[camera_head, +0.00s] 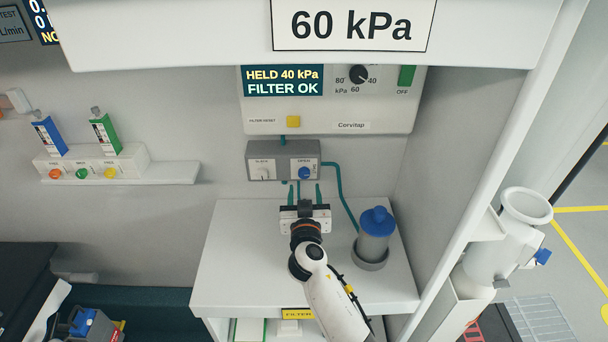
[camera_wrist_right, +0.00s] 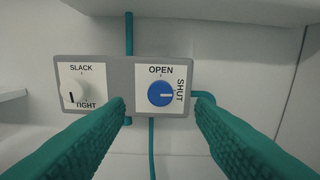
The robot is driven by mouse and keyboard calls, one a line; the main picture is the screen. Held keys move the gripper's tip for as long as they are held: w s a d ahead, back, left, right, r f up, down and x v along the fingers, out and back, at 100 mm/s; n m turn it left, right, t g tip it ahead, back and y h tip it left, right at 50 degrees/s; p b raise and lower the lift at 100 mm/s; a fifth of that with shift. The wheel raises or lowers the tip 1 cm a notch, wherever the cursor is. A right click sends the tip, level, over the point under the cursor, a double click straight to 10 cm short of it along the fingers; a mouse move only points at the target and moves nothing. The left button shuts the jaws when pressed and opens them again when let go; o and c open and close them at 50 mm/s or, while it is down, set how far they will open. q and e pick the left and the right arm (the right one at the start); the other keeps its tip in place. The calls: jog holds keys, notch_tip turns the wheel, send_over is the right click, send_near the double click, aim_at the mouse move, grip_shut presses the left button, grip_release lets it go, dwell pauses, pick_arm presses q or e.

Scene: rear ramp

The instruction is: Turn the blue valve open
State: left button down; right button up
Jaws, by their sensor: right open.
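The blue valve (camera_head: 305,173) is a round knob on the right plate of a grey box on the wall, under the word OPEN. In the right wrist view the blue valve (camera_wrist_right: 161,94) has a white pointer line directed right, toward the word SHUT. My right gripper (camera_head: 303,185) is in front of and just below the box in the head view. In the right wrist view its teal fingers (camera_wrist_right: 160,108) are open and empty, apart on either side of the valve, with the knob visible between them. My left gripper is not in view.
A white SLACK/TIGHT knob (camera_wrist_right: 74,94) sits left of the valve. A blue-lidded canister (camera_head: 375,235) stands on the white shelf (camera_head: 235,265), right of my right arm. Teal tubes (camera_head: 345,195) run from the box. A suction unit (camera_head: 280,95) hangs above.

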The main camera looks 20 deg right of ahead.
aim_at(304, 174)
jog(key=x, duration=0.6)
jog(key=shift+p, duration=0.3)
jog(key=c, duration=1)
jog(key=shift+o, duration=0.2)
